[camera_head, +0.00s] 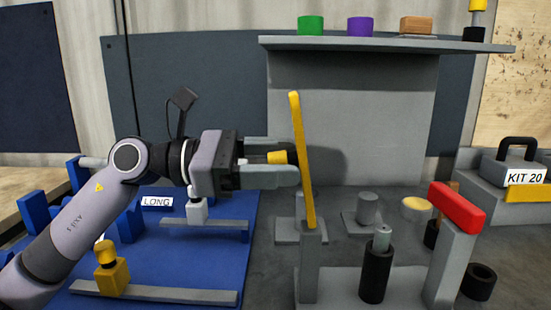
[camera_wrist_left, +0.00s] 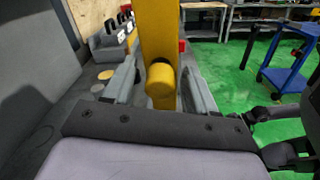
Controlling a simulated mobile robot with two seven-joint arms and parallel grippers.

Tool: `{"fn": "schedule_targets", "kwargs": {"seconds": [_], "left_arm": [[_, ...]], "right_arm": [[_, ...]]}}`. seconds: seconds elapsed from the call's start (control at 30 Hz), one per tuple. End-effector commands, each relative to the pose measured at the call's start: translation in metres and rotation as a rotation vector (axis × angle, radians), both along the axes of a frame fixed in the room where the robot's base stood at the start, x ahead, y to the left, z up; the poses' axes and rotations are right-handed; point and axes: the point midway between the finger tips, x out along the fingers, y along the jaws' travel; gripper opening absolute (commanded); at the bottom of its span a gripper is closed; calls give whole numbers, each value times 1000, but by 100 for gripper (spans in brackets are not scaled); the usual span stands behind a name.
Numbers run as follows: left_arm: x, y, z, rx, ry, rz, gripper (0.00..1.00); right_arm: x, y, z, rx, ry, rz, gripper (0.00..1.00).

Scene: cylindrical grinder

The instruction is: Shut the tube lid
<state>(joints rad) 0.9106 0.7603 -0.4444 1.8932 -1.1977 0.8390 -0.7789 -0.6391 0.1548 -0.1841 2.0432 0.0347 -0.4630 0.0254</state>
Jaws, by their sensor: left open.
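The lid appears to be the long yellow bar (camera_head: 303,165), standing nearly upright and tilted slightly left on a grey post (camera_head: 309,265). My left gripper (camera_head: 284,160) is open, with one finger above and one below the knob. In the left wrist view the yellow knob (camera_wrist_left: 160,82) lies between the two fingers, with visible gaps. The yellow bar (camera_wrist_left: 159,30) rises behind it. A black tube (camera_head: 376,272) with a grey-green top stands right of the post.
A grey post with a red block (camera_head: 457,207) stands right of the tube. A shelf (camera_head: 385,43) with coloured pieces is above. A blue board (camera_head: 180,265) with grey bars and a yellow clamp (camera_head: 112,272) lies below my left arm. A black ring (camera_head: 479,282) lies at right.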

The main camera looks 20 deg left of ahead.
Motion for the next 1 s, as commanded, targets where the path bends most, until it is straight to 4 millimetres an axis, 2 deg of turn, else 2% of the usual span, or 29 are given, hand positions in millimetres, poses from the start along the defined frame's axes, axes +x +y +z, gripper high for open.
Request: {"fn": "schedule_targets", "kwargs": {"seconds": [0.07,0.1,0.17,0.2,0.27,0.67,0.87,1.0], "left_arm": [[0,0,0,0,0,0,56],[0,0,0,0,0,0,50],[0,0,0,0,0,0,30],[0,0,0,0,0,-1,17],[0,0,0,0,0,-1,0],[-1,-2,2,15,2,-4,0],[0,-9,9,76,18,-8,0],[2,-16,16,152,39,-8,0]], "right_arm": [[1,0,1,1,-3,0,50],[2,0,1,1,-4,0,50],[2,0,1,1,-4,0,50],[2,0,1,1,-4,0,50],[2,0,1,1,-5,0,50],[2,1,6,4,-5,-3,50],[2,1,26,5,-5,-4,50],[2,1,48,5,-4,-3,50]]}}
